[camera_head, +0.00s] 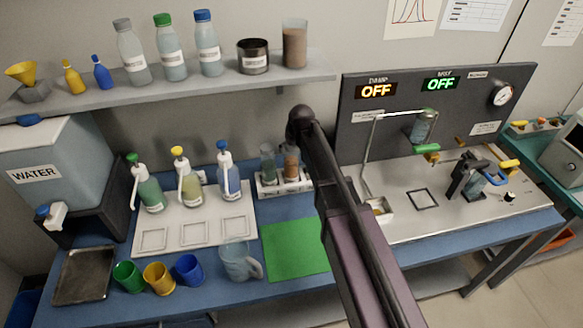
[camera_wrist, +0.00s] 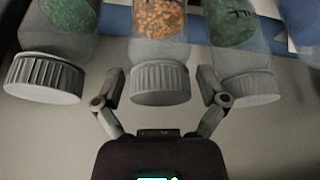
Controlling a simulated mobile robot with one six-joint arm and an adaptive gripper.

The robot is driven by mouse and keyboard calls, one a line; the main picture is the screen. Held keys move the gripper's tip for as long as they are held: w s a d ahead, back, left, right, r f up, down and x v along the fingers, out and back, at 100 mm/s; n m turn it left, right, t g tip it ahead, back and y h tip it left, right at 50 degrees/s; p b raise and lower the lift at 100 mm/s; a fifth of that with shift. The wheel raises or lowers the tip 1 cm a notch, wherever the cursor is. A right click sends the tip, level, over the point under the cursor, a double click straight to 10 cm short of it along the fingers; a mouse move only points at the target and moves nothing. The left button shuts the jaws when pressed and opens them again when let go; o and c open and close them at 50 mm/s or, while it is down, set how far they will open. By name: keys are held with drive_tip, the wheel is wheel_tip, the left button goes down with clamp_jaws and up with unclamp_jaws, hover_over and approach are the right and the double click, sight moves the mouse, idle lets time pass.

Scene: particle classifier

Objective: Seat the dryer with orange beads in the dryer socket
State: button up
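The dryer with orange beads (camera_wrist: 160,35) fills the top middle of the wrist view, its ribbed pale cap (camera_wrist: 160,84) towards me. My gripper (camera_wrist: 161,76) is open, with one finger on each side of that cap; I cannot tell whether they touch it. Dryers with green beads show left (camera_wrist: 45,75) and right (camera_wrist: 245,85) of it. In the head view the orange dryer (camera_head: 291,162) stands in the white rack (camera_head: 270,190), partly hidden by my arm. My gripper is hidden there. I cannot tell which part of the steel bench unit (camera_head: 445,220) is the dryer socket.
Several pump bottles stand on a white tray (camera_head: 210,236) left of the rack. A clear jug (camera_head: 238,262) and a green mat (camera_head: 292,250) lie in front. A shelf (camera_head: 180,88) with bottles overhangs behind. The upright panel (camera_head: 360,135) stands right of my arm.

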drive_tip(key=c, duration=0.9)
drive_tip(key=shift+r, duration=0.1)
drive_tip(key=shift+s+r+p, duration=0.2)
drive_tip(key=shift+r+p, duration=0.4)
drive_tip(key=shift+p, duration=0.1)
wheel_tip(320, 180, up, 6)
drive_tip(key=p, duration=0.5)
drive_tip(key=shift+f+p, duration=0.2)
drive_tip(key=shift+p, duration=0.15)
drive_tip(key=s+d, duration=0.1)
drive_tip(key=s, duration=0.5)
drive_tip(key=s+d, duration=0.2)
drive_tip(key=s, duration=0.4)
drive_tip(key=s+d, duration=0.2)
drive_tip(key=s, duration=0.4)
drive_tip(key=shift+s+d, duration=0.25)
drive_tip(key=shift+s, duration=0.15)
